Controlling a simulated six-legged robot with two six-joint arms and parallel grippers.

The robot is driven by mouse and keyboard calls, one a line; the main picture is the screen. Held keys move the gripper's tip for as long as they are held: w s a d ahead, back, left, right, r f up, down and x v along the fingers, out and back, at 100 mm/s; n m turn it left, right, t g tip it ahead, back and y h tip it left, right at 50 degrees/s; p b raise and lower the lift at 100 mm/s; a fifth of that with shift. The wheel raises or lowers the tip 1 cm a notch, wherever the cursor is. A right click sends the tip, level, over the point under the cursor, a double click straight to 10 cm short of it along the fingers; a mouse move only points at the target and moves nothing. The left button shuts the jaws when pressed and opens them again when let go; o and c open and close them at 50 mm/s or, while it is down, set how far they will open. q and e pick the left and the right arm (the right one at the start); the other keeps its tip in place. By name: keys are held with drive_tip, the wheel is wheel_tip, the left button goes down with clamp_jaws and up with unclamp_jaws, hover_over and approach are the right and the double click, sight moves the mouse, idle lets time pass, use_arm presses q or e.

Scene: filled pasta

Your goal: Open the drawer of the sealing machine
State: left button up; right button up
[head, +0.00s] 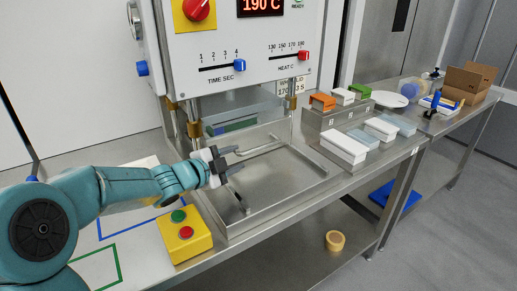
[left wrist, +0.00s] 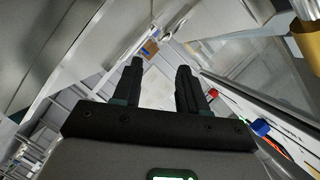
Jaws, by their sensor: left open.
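The sealing machine (head: 245,45) stands at the back centre in the head view, with a lit display, a red knob and two sliders on its front. Below it is a shallow steel drawer tray (head: 285,180) with a raised rim. My right gripper is not in view.
A yellow box with green and red buttons (head: 186,240) sits in front of the tray's left side. White and grey boxes (head: 345,147) stand on a rack to the right. A cardboard box (head: 470,80) is farther right. A tape roll (head: 335,240) lies below the table.

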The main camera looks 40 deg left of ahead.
sight(258, 149)
use_arm(q)
drive_tip(key=x, duration=1.1)
drive_tip(key=shift+w, duration=0.1)
drive_tip(key=shift+d, duration=0.1)
drive_tip(key=shift+c, duration=0.2)
clamp_jaws()
